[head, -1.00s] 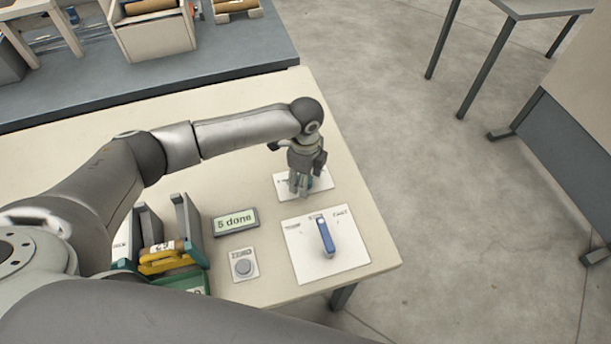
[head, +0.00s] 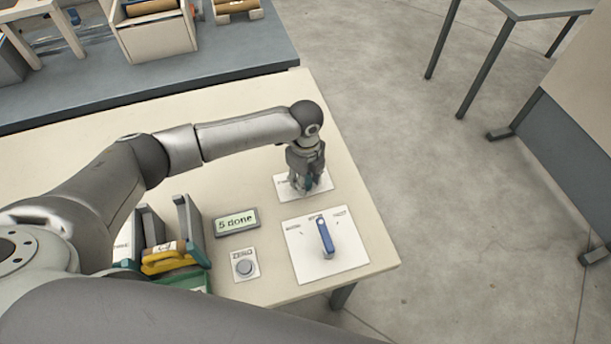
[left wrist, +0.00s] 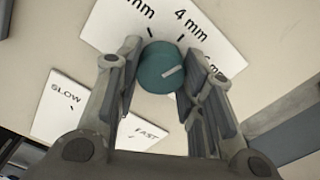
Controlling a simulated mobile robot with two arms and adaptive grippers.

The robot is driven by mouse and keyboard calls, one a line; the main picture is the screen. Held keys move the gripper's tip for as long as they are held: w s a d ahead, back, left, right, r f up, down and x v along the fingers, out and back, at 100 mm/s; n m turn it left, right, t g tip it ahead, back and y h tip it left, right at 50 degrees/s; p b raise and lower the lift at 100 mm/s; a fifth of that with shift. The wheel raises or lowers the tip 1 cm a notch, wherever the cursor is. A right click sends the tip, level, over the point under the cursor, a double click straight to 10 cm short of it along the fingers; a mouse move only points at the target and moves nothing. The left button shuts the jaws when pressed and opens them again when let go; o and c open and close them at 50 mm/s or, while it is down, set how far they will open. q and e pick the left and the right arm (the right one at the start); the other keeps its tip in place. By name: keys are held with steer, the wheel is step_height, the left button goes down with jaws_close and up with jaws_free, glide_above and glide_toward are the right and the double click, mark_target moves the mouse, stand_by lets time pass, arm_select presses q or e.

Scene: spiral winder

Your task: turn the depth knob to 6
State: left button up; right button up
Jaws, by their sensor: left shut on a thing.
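The depth knob (left wrist: 158,72) is a round teal knob on a white plate (left wrist: 222,48), with "4 mm" and a partly covered "6" label beside it. A white line on the knob points right and slightly up, towards the "6" side; the exact alignment is hard to tell because a finger covers part of the scale. My left gripper (head: 304,184) reaches down over this plate, and in the left wrist view its two fingers (left wrist: 157,78) are on either side of the knob, shut on it. My right gripper is not in view.
A blue lever switch (head: 325,238) on a white plate labelled SLOW and FAST stands near the front corner. A display (head: 236,222) reads "5 done", above a ZERO button (head: 244,267). A rack with a yellow-handled piece (head: 168,262) stands to the left. The table's right edge is close.

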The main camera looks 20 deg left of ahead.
arm_select(q)
steer(key=m, duration=0.4)
steer(key=shift+m+p, duration=0.3)
steer(key=shift+m, duration=1.9)
steer(key=o, duration=1)
steer(key=shift+o, duration=0.2)
steer(key=shift+r, duration=0.1)
step_height(320, 180, up, 12)
steer(key=shift+s, duration=0.1)
